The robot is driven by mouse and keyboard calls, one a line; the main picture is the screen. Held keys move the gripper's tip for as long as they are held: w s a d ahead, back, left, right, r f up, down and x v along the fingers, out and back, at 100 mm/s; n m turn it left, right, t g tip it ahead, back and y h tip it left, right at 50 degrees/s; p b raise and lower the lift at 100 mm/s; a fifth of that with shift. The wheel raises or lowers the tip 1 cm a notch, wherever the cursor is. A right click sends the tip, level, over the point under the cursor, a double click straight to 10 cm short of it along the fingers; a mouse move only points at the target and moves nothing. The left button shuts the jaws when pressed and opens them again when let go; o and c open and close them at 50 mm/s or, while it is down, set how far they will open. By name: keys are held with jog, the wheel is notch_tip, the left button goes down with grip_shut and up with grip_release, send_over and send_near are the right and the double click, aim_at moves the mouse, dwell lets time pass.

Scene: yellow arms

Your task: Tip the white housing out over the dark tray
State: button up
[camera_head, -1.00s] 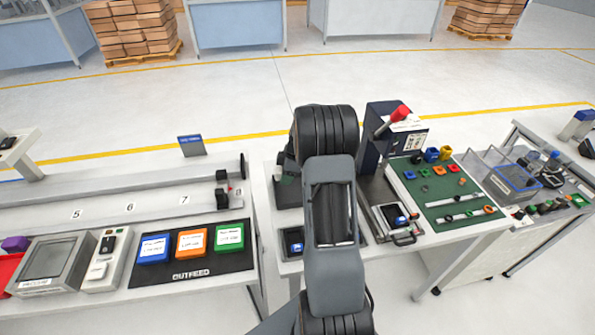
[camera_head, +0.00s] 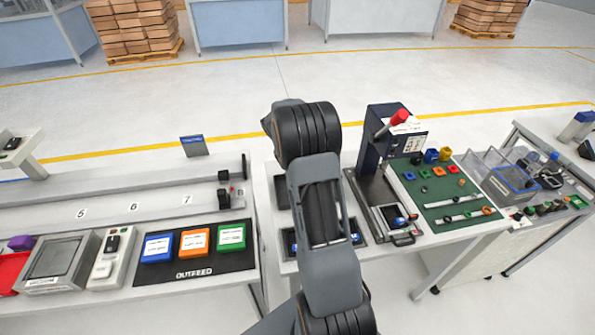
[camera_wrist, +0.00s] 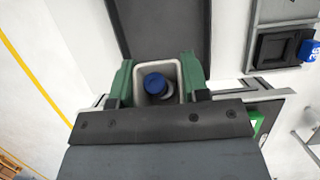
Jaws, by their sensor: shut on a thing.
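My gripper (camera_wrist: 157,84) has green fingers shut on the white housing (camera_wrist: 156,64), one finger on each side, in the wrist view. I look into the housing's open mouth, and a round blue piece (camera_wrist: 154,84) shows inside it beside a grey ring-like part. The dark tray (camera_wrist: 160,28) lies past the housing at the top of the wrist view. In the head view a dark tray (camera_head: 283,193) shows left of my arm, partly hidden by it. My gripper and the housing are hidden behind my arm there. I cannot tell how far the housing is tilted.
At left, the outfeed mat (camera_head: 197,268) carries blue, orange and green boxes. A narrow gap separates the two tables.

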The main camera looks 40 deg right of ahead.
jog(key=shift+w+a+r+g+h+b, duration=0.1)
jog(key=shift+a+g+h+b, duration=0.25)
jog(key=shift+h, duration=0.35)
jog(key=shift+a+r+g+h, duration=0.15)
jog(key=shift+g+h, duration=0.2)
jog(key=shift+h, duration=0.35)
jog(key=shift+w+a+r+g+h, duration=0.15)
jog(key=shift+g+h, duration=0.15)
jog(key=shift+h, duration=0.3)
jog(key=shift+w+a+r+g+h, duration=0.15)
jog(key=shift+g+h, duration=0.15)
jog(key=shift+h, duration=0.3)
jog(key=h, duration=0.1)
jog(key=r+g+h, duration=0.1)
jog(key=h, duration=0.1)
jog(key=shift+w+a+g, duration=0.15)
jog(key=shift+a+g, duration=0.15)
jog(key=shift+a, duration=0.05)
